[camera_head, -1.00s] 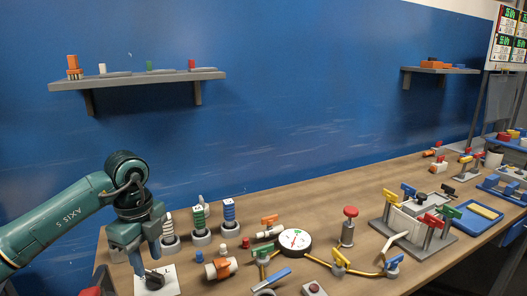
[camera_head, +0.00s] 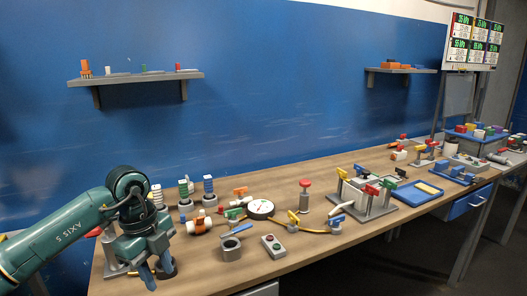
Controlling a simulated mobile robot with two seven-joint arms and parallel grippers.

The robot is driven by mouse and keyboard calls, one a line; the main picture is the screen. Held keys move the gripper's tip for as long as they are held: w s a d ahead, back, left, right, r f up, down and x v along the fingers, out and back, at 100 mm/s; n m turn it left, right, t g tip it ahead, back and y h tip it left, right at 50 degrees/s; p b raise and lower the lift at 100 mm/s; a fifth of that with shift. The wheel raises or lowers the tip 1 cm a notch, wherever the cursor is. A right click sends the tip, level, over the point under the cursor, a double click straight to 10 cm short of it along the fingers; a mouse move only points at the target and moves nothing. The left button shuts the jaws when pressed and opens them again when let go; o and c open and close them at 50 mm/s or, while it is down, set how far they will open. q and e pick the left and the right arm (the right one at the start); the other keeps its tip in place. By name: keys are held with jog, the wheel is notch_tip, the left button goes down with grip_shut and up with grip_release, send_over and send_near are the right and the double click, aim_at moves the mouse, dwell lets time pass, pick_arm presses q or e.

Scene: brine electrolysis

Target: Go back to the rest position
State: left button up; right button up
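My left arm, dark green, comes in from the lower left. Its gripper (camera_head: 157,272) hangs downward over the table's near left end. Its two blue-grey fingers look apart, and I see nothing held between them. The gripper and wrist cover part of the table there. My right gripper is not in view.
The wooden workbench (camera_head: 280,262) holds several coil posts, an orange-banded valve (camera_head: 199,226), a round gauge (camera_head: 260,209), a grey cup (camera_head: 230,247), a button box (camera_head: 273,246), a red-topped post (camera_head: 305,197) and a valve rack (camera_head: 372,212). A blue tray (camera_head: 405,193) lies farther right.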

pick_arm(q)
jog(key=s+d+f+m+g+h, duration=0.15)
jog(key=s+d+h, duration=0.3)
jog(key=d, duration=0.45)
jog(key=s+d+f+m+g+h, duration=0.1)
jog(key=s+d+f+m+h, duration=0.15)
jog(key=d+h, duration=0.4)
jog(key=s+d+r+n+t+h, duration=0.25)
jog(key=d+r+t+h, duration=0.25)
jog(key=d+h, duration=0.25)
jog(key=w+a+f+n+t+y+p, duration=0.1)
jog(key=w+a+f+n+t+y, duration=0.1)
jog(key=a+f+n+t+y, duration=1.35)
jog(key=s+a+f+n+g+y, duration=0.1)
jog(key=s+f+n+g, duration=0.4)
jog(key=s, duration=0.6)
notch_tip(320, 180, down, 3)
jog(key=shift+s+f+n+g, duration=0.15)
jog(key=shift+s+n+g, duration=0.25)
jog(key=shift+g, duration=0.7)
